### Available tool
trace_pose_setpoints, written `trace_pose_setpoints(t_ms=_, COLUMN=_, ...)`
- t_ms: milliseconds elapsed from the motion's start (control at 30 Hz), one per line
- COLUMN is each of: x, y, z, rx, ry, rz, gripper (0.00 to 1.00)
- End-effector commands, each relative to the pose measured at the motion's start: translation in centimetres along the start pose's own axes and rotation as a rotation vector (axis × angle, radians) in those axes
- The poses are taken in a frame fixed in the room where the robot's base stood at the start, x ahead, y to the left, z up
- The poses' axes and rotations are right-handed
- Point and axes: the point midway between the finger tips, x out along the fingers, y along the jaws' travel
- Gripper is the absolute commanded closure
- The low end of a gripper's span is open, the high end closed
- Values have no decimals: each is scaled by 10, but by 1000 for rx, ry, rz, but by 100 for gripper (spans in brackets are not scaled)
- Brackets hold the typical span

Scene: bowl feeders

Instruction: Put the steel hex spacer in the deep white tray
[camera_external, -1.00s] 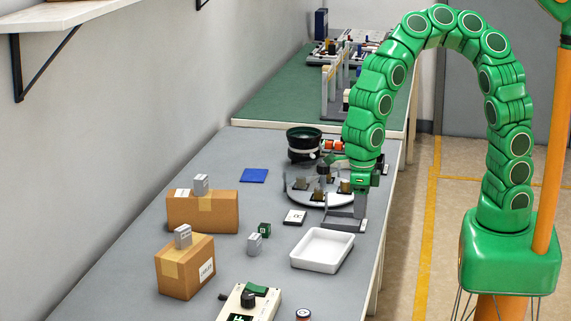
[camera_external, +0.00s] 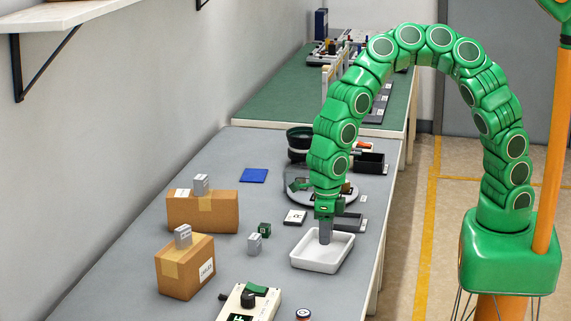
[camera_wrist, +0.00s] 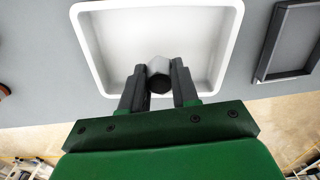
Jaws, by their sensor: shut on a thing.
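The steel hex spacer (camera_wrist: 159,68) is a grey six-sided piece with a dark end, between the fingers in the wrist view. My gripper (camera_wrist: 158,85) is shut on it. In the external view my gripper (camera_external: 325,232) points down over the deep white tray (camera_external: 339,265), and the fingers hide the spacer there. The tray's white rim (camera_wrist: 76,38) surrounds the spacer in the wrist view. The tray looks empty apart from what I hold. I cannot tell whether the spacer touches the tray floor.
A dark shallow tray (camera_wrist: 293,42) lies right of the white tray in the wrist view. A white card (camera_external: 295,216), a green cube (camera_external: 264,230) and a grey block (camera_external: 254,243) are to the left. Cardboard boxes (camera_external: 190,277) stand further left; a control box (camera_external: 236,303) is in front.

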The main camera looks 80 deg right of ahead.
Motion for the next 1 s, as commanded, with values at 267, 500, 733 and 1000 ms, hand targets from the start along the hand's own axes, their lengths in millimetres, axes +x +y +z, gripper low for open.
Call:
trace_pose_setpoints(t_ms=267, x=16, y=1, z=5, rx=0, ry=3, rz=-2, gripper=100)
trace_pose_setpoints(t_ms=500, x=37, y=2, z=6, rx=0, ry=-1, rz=0, gripper=100)
trace_pose_setpoints(t_ms=733, x=37, y=2, z=6, rx=0, ry=-2, rz=0, gripper=100)
trace_pose_setpoints(t_ms=1000, x=40, y=2, z=6, rx=1, ry=-1, rz=0, gripper=54)
